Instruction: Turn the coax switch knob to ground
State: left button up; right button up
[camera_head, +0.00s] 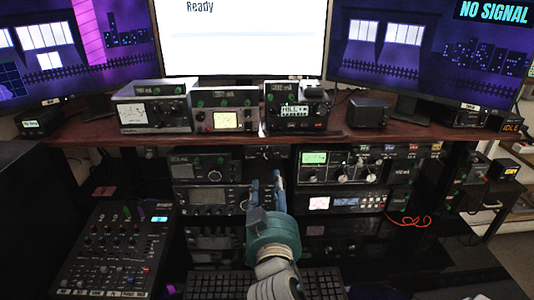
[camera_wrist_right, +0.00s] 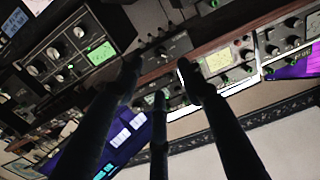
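A small black box with a knob, which looks like the coax switch (camera_wrist_right: 166,50), is mounted under the shelf edge in the right wrist view. In the head view it shows small and dark (camera_head: 266,152) between the two equipment stacks; its labels and the knob's setting are too small to read. My right gripper (camera_head: 266,184) reaches forward below that box, its blue fingers spread. In the right wrist view the dark fingers (camera_wrist_right: 159,80) stand apart with nothing between them, and the box lies beyond their tips. My left gripper is not in view.
A tuner with a green display (camera_head: 340,165) stands right of my gripper, and a radio stack (camera_head: 207,168) stands left. The wooden shelf (camera_head: 90,132) carries more radios above. A mixer (camera_head: 113,250) and a keyboard (camera_head: 225,284) are in front. A red cable (camera_head: 412,220) hangs at right.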

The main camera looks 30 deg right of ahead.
aim_at(268, 160)
jog(key=p+x, duration=0.3)
jog(key=x, duration=0.7)
jog(key=shift+w+d+r, duration=0.1)
jog(key=shift+w+r, duration=0.05)
jog(key=shift+w, duration=0.15)
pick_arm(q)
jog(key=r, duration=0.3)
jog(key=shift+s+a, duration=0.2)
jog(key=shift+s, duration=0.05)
pick_arm(e)
jog(key=shift+d, duration=0.1)
jog(key=c, duration=0.8)
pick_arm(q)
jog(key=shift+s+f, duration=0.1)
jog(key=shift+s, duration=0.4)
pick_arm(e)
grip_shut()
